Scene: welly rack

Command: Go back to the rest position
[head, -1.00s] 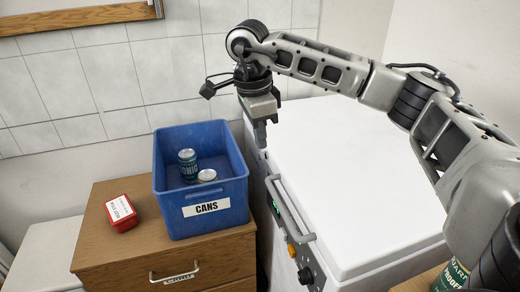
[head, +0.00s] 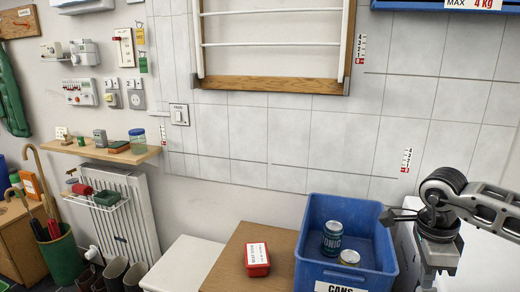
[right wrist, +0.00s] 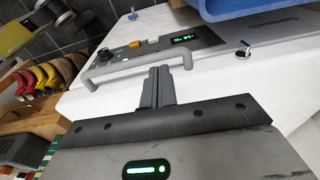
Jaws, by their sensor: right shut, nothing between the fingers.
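My right gripper (head: 437,276) hangs at the right edge of the head view, just right of the blue bin. In the right wrist view its two fingers (right wrist: 158,88) are together with nothing between them, above the white appliance (right wrist: 215,75). The appliance's grey bar handle (right wrist: 125,68) lies beyond the fingertips. My left gripper is not in view.
The blue bin (head: 342,274) labelled CANS holds a TONIC can (head: 332,240) and a second can (head: 349,257). A red box (head: 257,260) lies on the wooden cabinet (head: 226,272). A drying rack (head: 275,85) hangs above. A radiator (head: 130,215) and umbrella stand (head: 62,255) are left.

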